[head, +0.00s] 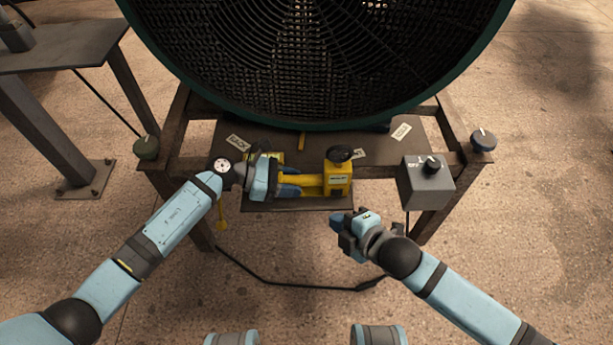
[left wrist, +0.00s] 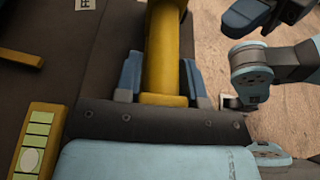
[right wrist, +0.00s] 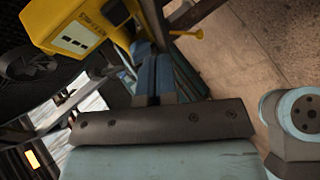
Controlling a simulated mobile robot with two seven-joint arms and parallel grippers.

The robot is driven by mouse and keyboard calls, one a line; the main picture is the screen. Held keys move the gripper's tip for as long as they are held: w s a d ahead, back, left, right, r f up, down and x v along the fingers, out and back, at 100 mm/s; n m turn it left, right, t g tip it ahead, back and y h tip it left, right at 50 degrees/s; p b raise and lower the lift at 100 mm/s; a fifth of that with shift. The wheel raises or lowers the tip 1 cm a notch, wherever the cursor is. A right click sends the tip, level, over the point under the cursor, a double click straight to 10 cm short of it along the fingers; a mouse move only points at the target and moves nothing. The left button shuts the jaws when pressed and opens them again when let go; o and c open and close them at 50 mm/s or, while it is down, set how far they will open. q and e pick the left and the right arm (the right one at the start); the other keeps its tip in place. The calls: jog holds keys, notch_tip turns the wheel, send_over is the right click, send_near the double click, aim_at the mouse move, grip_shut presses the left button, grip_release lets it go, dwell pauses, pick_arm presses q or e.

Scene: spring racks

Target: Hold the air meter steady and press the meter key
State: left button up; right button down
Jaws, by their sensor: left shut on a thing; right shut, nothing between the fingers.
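The air meter is yellow, with a bar handle (head: 312,183), a boxy head (head: 338,180) and a dark round wheel (head: 340,154). It lies at the front edge of the dark shelf under the fan. My left gripper (head: 289,185) is shut around its handle; the left wrist view shows the handle (left wrist: 162,60) between the blue fingers. My right gripper (head: 342,234) is shut and empty, below and apart from the head. The right wrist view shows the labelled head (right wrist: 75,35) upper left of the closed fingers (right wrist: 155,78). I cannot make out which part is the meter key.
A large green-rimmed fan (head: 320,122) stands behind. A grey switch box (head: 427,183) with a knob is at right. A yellow-green panel (left wrist: 38,140) lies beside my left gripper. Paper tags (head: 238,143) lie on the shelf. A black cable (head: 300,284) crosses the floor.

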aim_at(338, 207)
jog(key=shift+w, duration=1.95)
jog(key=shift+w, duration=0.1)
dwell(0.5)
jog(key=shift+w, duration=0.35)
dwell(0.4)
jog(key=shift+s, duration=0.5)
jog(key=shift+s, duration=3)
